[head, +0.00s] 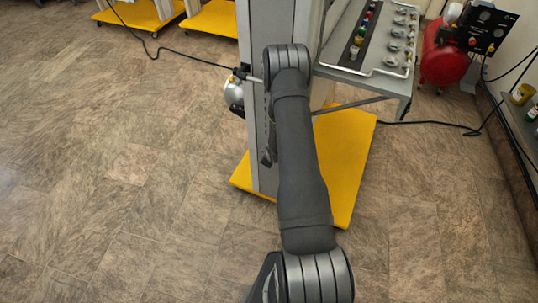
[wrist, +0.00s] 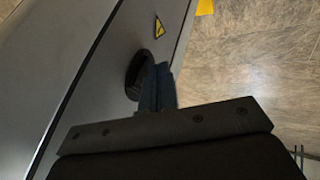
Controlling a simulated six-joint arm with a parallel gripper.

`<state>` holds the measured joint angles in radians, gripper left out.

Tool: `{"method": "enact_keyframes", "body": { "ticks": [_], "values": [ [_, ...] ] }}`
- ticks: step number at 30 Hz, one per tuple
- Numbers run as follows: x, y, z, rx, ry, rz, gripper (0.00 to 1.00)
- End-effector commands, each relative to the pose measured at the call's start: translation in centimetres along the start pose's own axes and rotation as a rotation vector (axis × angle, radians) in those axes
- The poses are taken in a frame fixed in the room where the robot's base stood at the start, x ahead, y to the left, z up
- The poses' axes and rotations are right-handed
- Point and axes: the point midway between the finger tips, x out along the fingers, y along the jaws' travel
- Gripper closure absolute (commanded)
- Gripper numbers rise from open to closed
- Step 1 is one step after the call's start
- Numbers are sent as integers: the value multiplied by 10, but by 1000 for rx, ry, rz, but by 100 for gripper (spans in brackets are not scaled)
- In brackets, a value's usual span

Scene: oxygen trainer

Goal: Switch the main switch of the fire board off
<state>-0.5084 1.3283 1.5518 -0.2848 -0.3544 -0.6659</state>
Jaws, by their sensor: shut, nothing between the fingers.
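In the wrist view, a grey cabinet panel (wrist: 75,60), which appears to be the fire board, runs diagonally across the left. A dark round knob (wrist: 134,76), which looks like the main switch, sits on it. A yellow warning triangle (wrist: 159,28) is above the knob. My gripper (wrist: 161,72) is shut and empty, its fingertips close beside the knob and overlapping its right part. I cannot tell whether they touch it. The knob's handle position is hidden or too dark to read. In the head view, the grey cabinet (head: 257,120) stands behind my arm.
The cabinet stands on a yellow base (head: 347,150). A bench with a panel of fittings (head: 376,45) is to its right, with a red tank (head: 443,58) beyond. A small silver cylinder (head: 233,92) is on the cabinet's left side.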

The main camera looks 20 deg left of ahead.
Motion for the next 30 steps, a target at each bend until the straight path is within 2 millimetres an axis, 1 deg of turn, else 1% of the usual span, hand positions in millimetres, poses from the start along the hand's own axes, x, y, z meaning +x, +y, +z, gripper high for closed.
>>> {"method": "enact_keyframes", "body": {
  "ticks": [9, 13, 20, 30],
  "values": [
    [1, 1, 0, 1, 0, 0, 100],
    [5, 5, 2, 2, 0, 1, 100],
    [4, 5, 1, 1, 0, 1, 100],
    [-6, 10, -5, 0, 1, 2, 100]
  ]
}}
